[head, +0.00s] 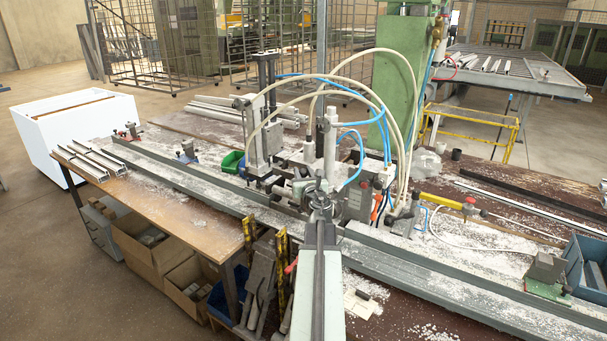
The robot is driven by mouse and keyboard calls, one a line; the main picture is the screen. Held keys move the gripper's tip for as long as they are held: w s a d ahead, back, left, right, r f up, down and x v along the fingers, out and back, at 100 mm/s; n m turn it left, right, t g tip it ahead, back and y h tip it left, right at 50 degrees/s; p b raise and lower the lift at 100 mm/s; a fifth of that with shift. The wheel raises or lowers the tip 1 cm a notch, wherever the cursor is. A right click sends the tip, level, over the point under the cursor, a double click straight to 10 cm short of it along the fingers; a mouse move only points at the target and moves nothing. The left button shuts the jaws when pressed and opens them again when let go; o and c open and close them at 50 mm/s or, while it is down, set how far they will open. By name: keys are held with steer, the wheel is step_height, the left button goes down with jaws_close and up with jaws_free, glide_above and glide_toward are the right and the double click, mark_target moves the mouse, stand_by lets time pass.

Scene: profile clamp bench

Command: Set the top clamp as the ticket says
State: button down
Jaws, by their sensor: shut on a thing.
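The clamp machine (345,205) stands on the long grey rail in the middle of the head view, with upright cylinders, blue hoses and cream hoses. An upright pale cylinder (330,140) rises just behind my gripper and looks like the top clamp. My gripper (318,190) is at the end of my arm, in front of the machine, and is shut on a small part there. The fingers and the held part are small and blend with the machine behind. A pale card (360,304) lies on the bench right of my arm, possibly the ticket; no writing is readable.
The grey rail (440,275) runs across the bench. A second upright unit (262,130) stands left of the machine. White shavings cover the bench. Hoses arch above my gripper.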

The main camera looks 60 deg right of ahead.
step_height(320, 180, down, 3)
steer(key=b, duration=0.2)
steer(key=shift+r+b, duration=0.2)
steer(key=shift+b, duration=0.15)
steer(key=shift+a+r, duration=0.1)
steer(key=shift+r, duration=0.05)
steer(key=c, duration=1.1)
jaws_free()
